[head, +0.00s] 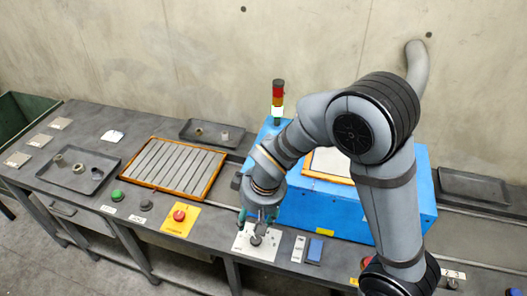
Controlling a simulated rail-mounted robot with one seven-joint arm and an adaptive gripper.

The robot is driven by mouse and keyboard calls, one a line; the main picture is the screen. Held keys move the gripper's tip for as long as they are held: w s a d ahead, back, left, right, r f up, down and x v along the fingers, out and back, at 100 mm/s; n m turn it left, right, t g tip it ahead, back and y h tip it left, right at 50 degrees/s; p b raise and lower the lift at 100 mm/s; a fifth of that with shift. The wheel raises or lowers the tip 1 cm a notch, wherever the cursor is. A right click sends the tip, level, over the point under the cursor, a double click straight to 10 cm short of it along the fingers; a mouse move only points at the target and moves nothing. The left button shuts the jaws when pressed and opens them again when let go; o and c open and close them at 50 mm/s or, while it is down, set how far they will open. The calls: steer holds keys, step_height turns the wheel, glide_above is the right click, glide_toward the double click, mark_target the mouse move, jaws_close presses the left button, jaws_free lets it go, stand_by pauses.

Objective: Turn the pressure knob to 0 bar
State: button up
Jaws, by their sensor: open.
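A dark knob (256,239) stands on a white plate (241,245) at the front of the grey workbench, and I take it for the pressure knob. My gripper (258,222) points down right over this knob, with its teal fingers open. The fingers and wrist hide part of the plate and the upper part of the knob. I cannot tell whether the fingers touch the knob. The scale and the knob's pointer are too small to read.
Left of the plate are a red button (179,215) on a yellow plate, a black button (146,205) and a green button (117,195). A blue machine (310,212) stands close behind my gripper. A small blue block (315,249) lies to the right.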

mark_target(256, 239)
steer(key=w+f+n+b, duration=0.2)
steer(key=f, duration=0.5)
steer(key=w+f+n+g+h+b, duration=0.1)
steer(key=w+f+n+b, duration=0.1)
steer(key=f, duration=0.5)
steer(key=w+f+n+g+b, duration=0.1)
steer(key=f+b, duration=0.3)
steer(key=f, duration=0.4)
steer(key=shift+w+a+n+h, duration=0.1)
steer(key=shift+w+n+h, duration=0.3)
steer(key=shift+w, duration=0.35)
steer(key=shift+r, duration=0.1)
steer(key=c, duration=1.1)
steer(key=shift+b, duration=0.3)
steer(key=shift+c, duration=0.2)
